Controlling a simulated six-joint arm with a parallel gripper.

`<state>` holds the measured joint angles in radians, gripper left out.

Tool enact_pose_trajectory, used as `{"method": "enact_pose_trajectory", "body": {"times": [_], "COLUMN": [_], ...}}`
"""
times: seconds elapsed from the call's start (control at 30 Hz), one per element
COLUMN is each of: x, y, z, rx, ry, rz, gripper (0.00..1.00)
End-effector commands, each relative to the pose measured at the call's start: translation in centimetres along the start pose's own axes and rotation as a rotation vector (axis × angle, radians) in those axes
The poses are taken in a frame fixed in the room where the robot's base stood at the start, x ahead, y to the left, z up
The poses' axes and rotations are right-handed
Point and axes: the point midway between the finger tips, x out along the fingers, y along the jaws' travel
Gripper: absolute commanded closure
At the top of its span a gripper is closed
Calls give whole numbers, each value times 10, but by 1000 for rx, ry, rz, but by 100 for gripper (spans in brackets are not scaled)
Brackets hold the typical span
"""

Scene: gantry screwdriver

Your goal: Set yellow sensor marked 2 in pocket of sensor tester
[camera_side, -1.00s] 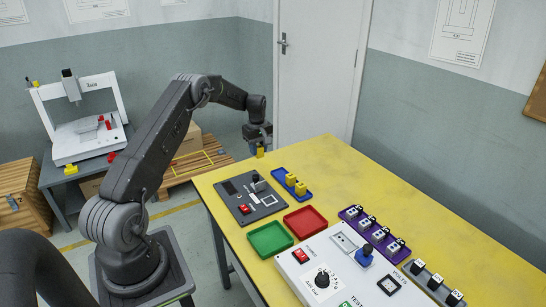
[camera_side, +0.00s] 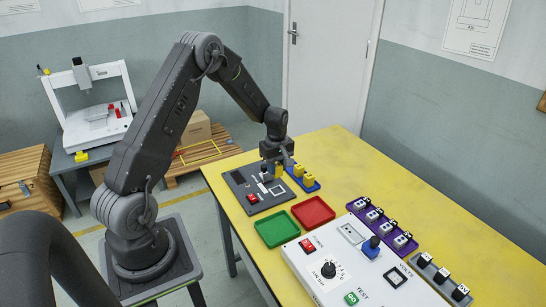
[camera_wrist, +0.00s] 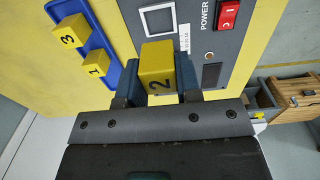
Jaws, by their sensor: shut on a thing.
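The yellow sensor marked 2 (camera_wrist: 157,68) is between the two fingers of my gripper (camera_wrist: 157,76), with its number facing the wrist camera. The dark grey sensor tester (camera_side: 241,180) lies on the yellow table, and its white-framed square pocket (camera_wrist: 158,20) shows just above the held sensor in the wrist view. In the side view my gripper (camera_side: 278,172) is over the tester's far right part, shut on the sensor. The pocket (camera_side: 277,190) is just in front of it. I cannot tell the exact height of the sensor above the panel.
A blue tray (camera_wrist: 103,40) beside the tester holds yellow sensors marked 3 (camera_wrist: 68,38) and 1 (camera_wrist: 95,69). Green (camera_side: 275,228) and red (camera_side: 313,211) trays and a white tester box (camera_side: 318,265) stand nearer. The table's far right is clear.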

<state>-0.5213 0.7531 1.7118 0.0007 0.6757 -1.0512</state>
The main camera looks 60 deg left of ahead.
Motion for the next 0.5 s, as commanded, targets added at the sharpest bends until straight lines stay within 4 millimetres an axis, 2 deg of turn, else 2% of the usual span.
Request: {"method": "enact_pose_trajectory", "body": {"times": [0.5], "x": [43], "y": [0], "z": [0], "rx": [0], "ry": [-1], "rz": [-1], "gripper": [93]}}
